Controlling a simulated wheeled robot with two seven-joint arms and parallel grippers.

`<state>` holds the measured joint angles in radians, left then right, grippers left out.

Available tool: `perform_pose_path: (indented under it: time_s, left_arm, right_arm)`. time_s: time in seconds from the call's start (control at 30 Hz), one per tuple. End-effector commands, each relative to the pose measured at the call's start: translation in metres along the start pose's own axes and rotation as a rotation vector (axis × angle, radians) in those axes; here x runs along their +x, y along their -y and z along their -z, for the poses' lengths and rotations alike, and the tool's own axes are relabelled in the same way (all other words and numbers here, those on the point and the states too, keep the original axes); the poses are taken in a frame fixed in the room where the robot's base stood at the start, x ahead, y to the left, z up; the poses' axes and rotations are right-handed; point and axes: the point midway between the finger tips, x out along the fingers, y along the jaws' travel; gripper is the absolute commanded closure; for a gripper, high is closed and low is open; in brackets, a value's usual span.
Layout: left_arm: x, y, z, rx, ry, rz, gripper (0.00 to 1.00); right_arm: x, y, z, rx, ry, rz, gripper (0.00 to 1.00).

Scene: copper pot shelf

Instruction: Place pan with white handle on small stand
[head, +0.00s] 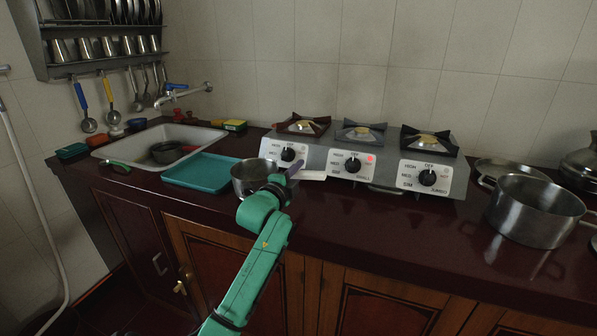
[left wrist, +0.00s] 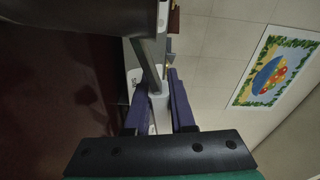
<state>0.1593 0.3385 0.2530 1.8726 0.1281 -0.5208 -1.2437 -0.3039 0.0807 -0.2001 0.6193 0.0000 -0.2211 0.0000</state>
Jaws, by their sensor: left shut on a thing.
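The pan (head: 250,178) is a small metal pan held at the front of the counter, between the teal tray and the stove. Its white handle (head: 313,175) points right. My left gripper (head: 292,172) is shut on the handle; in the left wrist view the white handle (left wrist: 157,108) sits between its two fingers, and the pan's dark body (left wrist: 75,22) fills the upper left. Three burner stands top the stove: left (head: 304,122), middle (head: 361,132) and right (head: 430,142). My right gripper is not in view.
The stove (head: 385,167) stands against the tiled wall. A teal tray (head: 203,173) and a sink (head: 122,152) lie to the left. A large metal pot (head: 530,212) stands to the right. The counter's front strip before the stove is clear.

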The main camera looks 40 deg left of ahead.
Motion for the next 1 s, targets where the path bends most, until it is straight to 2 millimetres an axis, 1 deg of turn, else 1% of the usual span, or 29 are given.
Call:
perform_pose_path:
  time_s: [0.03, 0.17, 0.2, 0.23, 0.27, 0.53, 0.6, 0.67, 0.77, 1.0]
  left_arm:
    - [0.000, 0.003, 0.000, 0.003, -0.001, 0.005, 1.00]
    - [0.000, -0.001, 0.000, 0.004, 0.000, 0.004, 1.00]
    - [0.000, -0.002, 0.000, 0.001, 0.000, -0.001, 0.62]
    - [0.000, -0.002, 0.000, 0.000, 0.000, -0.001, 0.51]
    - [0.000, -0.002, 0.000, 0.000, 0.000, -0.001, 0.48]
    - [0.000, -0.002, 0.000, 0.000, 0.000, -0.001, 0.48]
    - [0.000, 0.002, 0.001, -0.001, -0.001, 0.000, 0.48]
    - [-0.005, -0.001, 0.000, 0.001, 0.000, -0.002, 0.48]
    - [-0.021, -0.002, 0.000, 0.001, -0.001, -0.004, 0.48]
    - [-0.077, -0.003, 0.000, 0.002, 0.000, -0.005, 0.48]
  right_arm:
    - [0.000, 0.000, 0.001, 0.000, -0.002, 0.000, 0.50]
    - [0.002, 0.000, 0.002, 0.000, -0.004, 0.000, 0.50]
    - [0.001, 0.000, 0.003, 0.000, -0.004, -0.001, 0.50]
    - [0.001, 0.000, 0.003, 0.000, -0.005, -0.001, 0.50]
    - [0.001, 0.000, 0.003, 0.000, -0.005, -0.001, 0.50]
    - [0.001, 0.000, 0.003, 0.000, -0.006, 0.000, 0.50]
    - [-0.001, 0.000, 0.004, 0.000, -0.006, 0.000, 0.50]
    - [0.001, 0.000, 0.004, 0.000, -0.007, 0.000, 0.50]
    - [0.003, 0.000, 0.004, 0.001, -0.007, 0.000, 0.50]
    - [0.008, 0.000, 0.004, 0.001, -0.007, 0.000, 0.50]
